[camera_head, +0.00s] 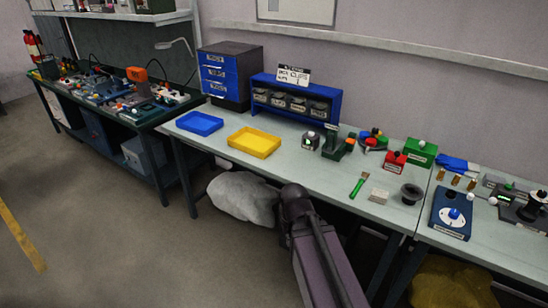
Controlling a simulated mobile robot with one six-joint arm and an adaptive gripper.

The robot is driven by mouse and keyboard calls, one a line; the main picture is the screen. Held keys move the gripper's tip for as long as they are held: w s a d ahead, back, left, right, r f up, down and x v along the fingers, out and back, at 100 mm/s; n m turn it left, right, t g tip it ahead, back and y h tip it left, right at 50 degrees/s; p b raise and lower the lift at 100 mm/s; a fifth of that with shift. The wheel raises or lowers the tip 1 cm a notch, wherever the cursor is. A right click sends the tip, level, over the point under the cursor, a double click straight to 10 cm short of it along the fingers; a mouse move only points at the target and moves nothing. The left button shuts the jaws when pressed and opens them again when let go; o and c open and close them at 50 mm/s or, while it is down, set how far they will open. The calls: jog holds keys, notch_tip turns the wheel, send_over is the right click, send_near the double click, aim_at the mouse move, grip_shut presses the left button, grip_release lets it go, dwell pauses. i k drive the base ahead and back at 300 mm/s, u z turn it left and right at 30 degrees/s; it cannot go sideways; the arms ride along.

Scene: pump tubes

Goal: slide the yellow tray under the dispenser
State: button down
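The yellow tray (254,142) is a shallow, open tray lying flat on the pale workbench, left of the middle, and it looks empty. A dark green upright device (331,139) stands on the same bench to the tray's right, with a gap of bare bench and a small dark box between them. It may be the dispenser, but I cannot tell for sure. My arm rises from the bottom of the picture in front of the bench, and no gripper fingers show.
A blue tray (200,123) lies left of the yellow one. Behind stand a drawer cabinet (229,77) and a blue rack (297,100) with jars. A small dark box (310,141), a green marker (358,185) and a dark cup (411,194) are to the right. A white sack (242,198) sits below.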

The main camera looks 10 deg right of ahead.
aim_at(255, 143)
jog(key=k, duration=0.45)
jog(key=u, duration=0.65)
jog(key=i, duration=1.55)
jog(key=z, duration=0.6)
jog(key=i, duration=0.55)
jog(key=z, duration=0.35)
